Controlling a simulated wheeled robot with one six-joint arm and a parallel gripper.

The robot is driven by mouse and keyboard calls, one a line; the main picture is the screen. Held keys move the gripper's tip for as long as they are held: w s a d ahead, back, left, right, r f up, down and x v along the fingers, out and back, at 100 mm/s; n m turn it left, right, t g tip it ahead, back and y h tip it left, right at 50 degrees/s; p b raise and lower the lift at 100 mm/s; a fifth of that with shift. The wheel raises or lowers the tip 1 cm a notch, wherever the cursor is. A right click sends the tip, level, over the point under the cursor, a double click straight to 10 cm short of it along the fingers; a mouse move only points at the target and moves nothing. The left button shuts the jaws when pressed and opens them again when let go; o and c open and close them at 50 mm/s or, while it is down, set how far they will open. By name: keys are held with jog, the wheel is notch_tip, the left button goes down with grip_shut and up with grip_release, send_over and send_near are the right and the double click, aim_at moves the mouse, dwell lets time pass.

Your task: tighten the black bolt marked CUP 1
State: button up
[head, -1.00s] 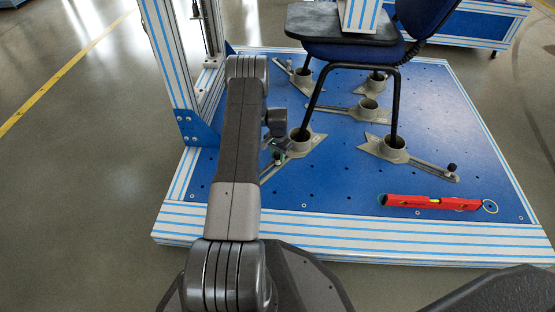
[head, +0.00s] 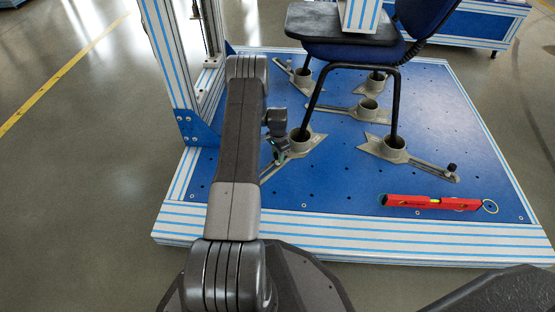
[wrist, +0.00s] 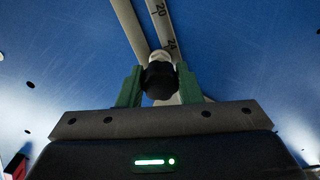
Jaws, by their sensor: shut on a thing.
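The black bolt (wrist: 160,80) sits between the green fingers of my gripper (wrist: 158,86) in the wrist view, with a pale metal part just beyond it. My gripper (head: 281,160) is shut on the bolt at the slotted grey bar (head: 270,172) of the front left cup (head: 300,140). In the head view the gripper hides the bolt. In the wrist view the bar (wrist: 165,28) carries the numbers 20 and 24. No CUP 1 marking can be read.
A chair (head: 345,50) stands with its legs in grey cups on the blue plate (head: 330,185). A striped post (head: 172,70) rises at the left. A red level (head: 430,202) lies front right. Another black bolt (head: 452,167) is on the right front bar.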

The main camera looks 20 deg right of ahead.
jog(key=m, duration=0.3)
jog(key=shift+m, duration=0.4)
jog(key=o, duration=1)
jog(key=shift+n, duration=2)
jog(key=shift+n, duration=2)
